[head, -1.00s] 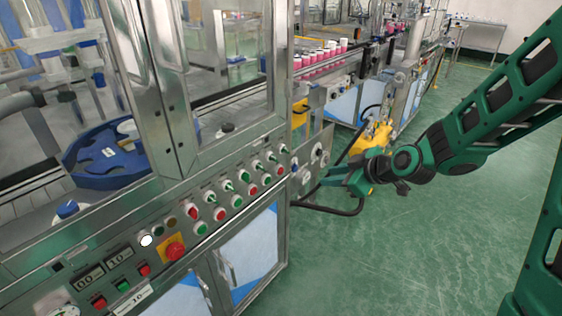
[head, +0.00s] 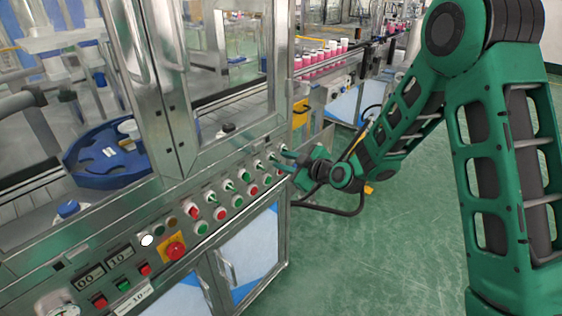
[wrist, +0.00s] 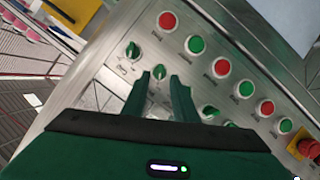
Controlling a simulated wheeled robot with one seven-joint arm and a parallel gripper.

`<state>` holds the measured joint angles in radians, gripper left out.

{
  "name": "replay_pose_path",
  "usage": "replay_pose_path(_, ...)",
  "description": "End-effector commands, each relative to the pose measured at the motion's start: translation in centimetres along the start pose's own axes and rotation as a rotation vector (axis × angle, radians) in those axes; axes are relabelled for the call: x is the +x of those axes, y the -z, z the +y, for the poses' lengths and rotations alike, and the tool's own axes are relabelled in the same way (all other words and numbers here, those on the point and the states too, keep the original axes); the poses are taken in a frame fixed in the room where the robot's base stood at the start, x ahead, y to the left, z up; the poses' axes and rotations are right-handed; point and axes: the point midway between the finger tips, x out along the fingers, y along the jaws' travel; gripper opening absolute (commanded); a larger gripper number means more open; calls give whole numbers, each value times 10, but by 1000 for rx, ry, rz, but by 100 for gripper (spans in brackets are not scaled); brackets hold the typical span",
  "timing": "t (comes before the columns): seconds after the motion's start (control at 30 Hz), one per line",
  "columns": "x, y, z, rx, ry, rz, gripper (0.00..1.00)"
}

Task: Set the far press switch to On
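A row of rotary switches with green knobs runs along the upper line of the machine's sloped panel. In the wrist view, the end switch (wrist: 132,51) is beyond and left of my fingers. The switch beside it (wrist: 159,72) appears between the tips of my gripper (wrist: 159,84). The two fingers are apart, with nothing held; I cannot tell whether they touch the knob. In the head view my gripper (head: 281,160) is at the panel's far end and partly hides the end knobs. The labels are too small to read, so I cannot tell which switch is the press one.
Red and green buttons (head: 238,202) line the panel below the switches. A red emergency stop (head: 175,250) on a yellow plate sits nearer. The glazed metal frame (head: 190,150) rises behind the panel. Green floor (head: 370,260) to the right is clear.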

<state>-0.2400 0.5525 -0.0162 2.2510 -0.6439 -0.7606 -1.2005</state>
Motion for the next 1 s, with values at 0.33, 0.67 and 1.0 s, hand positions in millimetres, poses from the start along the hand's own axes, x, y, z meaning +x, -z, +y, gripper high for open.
replay_pose_path(0.33,30,0,0,1,1,-1,26)
replay_pose_path(0.67,30,0,0,1,0,-1,11)
replay_pose_path(1.0,29,-2,1,8,4,-2,0)
